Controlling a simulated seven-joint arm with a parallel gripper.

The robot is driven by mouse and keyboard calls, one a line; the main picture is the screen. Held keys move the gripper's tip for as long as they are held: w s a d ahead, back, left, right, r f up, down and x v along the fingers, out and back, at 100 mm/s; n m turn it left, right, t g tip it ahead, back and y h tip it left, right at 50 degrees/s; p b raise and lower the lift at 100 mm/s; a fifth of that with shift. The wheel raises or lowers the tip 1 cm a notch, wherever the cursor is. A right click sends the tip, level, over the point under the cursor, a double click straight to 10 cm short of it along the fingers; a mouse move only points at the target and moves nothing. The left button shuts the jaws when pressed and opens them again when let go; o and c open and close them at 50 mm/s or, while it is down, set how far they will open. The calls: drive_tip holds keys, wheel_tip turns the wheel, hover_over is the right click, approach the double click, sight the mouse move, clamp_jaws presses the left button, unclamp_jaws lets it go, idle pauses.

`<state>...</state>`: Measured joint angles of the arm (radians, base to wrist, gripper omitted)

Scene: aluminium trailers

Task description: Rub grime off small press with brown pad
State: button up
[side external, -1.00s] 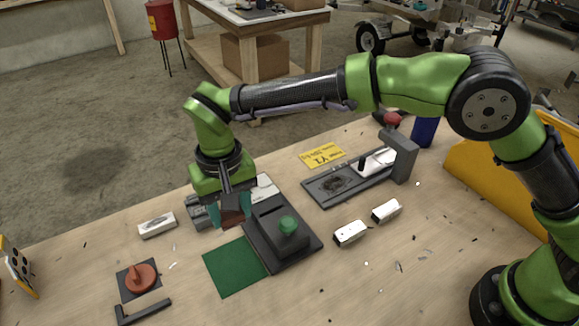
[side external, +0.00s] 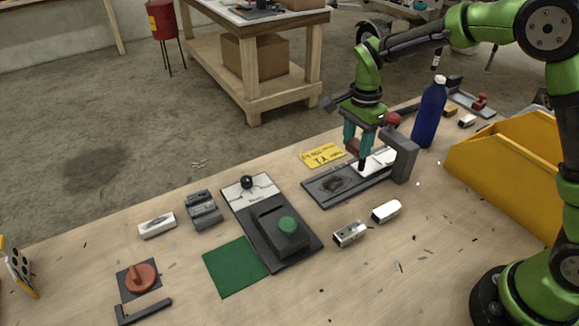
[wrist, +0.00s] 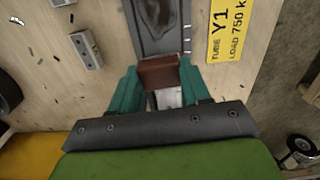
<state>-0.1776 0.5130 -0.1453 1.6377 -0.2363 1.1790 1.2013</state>
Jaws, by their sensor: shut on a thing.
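The small press is a grey base plate (side external: 320,195) with an upright grey block (side external: 405,158) at its right end and a red knob (side external: 393,119) behind. A dark grime patch (side external: 337,184) lies on the plate, and it shows at the top of the wrist view (wrist: 158,14). My gripper (side external: 357,139) is shut on the brown pad (wrist: 160,72). It holds the pad over the plate, between the grime and the upright block. I cannot tell whether the pad touches the plate.
A yellow Y1 label (side external: 322,155) lies behind the press. White-ended blocks (side external: 350,234) lie in front. A blue bottle (side external: 429,112) and yellow bin (side external: 510,155) stand right.

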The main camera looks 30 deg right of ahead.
drive_tip(key=shift+w+f+m, duration=0.1)
drive_tip(key=shift+f+m, duration=0.05)
drive_tip(key=shift+m, duration=0.15)
hover_over(351, 176)
drive_tip(key=shift+a+f, duration=0.1)
drive_tip(key=shift+f, duration=2.95)
drive_tip(key=shift+a+f, duration=0.2)
drive_tip(key=shift+f, duration=0.7)
drive_tip(key=shift+a, duration=0.4)
drive_tip(key=shift+c, duration=0.4)
drive_tip(key=shift+a, duration=4.8)
drive_tip(key=shift+d, duration=5.45)
drive_tip(key=shift+r, duration=4.1)
